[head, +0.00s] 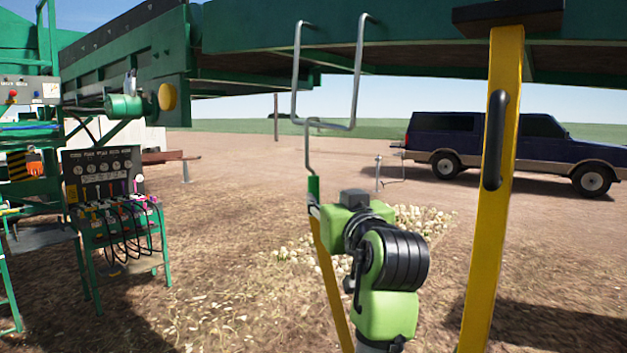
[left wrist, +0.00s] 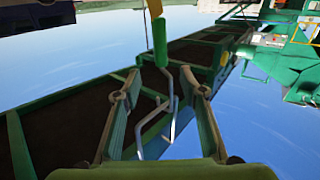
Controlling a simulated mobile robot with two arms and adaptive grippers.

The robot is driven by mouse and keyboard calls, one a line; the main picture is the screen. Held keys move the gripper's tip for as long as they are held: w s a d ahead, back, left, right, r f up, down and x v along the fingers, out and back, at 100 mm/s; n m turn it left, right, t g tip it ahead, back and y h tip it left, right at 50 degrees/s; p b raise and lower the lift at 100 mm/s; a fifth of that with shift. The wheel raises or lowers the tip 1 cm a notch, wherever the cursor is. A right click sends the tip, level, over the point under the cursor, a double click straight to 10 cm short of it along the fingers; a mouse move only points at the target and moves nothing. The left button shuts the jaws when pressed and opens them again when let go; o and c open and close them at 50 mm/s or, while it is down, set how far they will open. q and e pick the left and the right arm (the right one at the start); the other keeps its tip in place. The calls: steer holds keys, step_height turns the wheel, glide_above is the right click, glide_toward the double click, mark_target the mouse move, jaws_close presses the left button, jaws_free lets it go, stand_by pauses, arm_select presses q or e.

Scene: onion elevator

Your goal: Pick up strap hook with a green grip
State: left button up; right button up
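The strap hook hangs by its bent metal rod from a U-shaped metal bar (head: 352,90) under the green elevator. Its green grip (head: 314,189) is upright, with the yellow strap (head: 331,280) hanging below it. My left gripper (head: 319,210) is at the lower end of the grip, its fingers mostly hidden in the head view. In the left wrist view, my left gripper (left wrist: 161,78) is open, with fingers spread on either side. The green grip (left wrist: 160,43) appears just beyond the fingertips, and the metal rod (left wrist: 171,100) shows between the fingers. Contact cannot be told. My right gripper is not in view.
A yellow post with a black handle (head: 494,200) stands close on the right. The elevator beam (head: 420,22) runs overhead. A control stand (head: 105,185) with levers and hoses is at left. A dark blue truck (head: 500,140) is parked behind. Open dry ground lies between.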

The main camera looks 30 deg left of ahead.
mark_target(315, 191)
arm_select(q)
steer(key=p+x, duration=0.2)
steer(key=x, duration=0.5)
steer(key=shift+a+p, duration=0.1)
steer(key=shift+p, duration=0.25)
steer(key=shift+w+a+p, duration=0.25)
steer(key=shift+w+p, duration=0.05)
steer(key=shift+p, duration=0.15)
steer(key=p+x, duration=0.3)
steer(key=x, duration=0.1)
steer(key=shift+f, duration=0.2)
steer(key=shift+w+a+f, duration=0.15)
steer(key=shift+a, duration=0.1)
steer(key=shift+d, duration=0.15)
jaws_close()
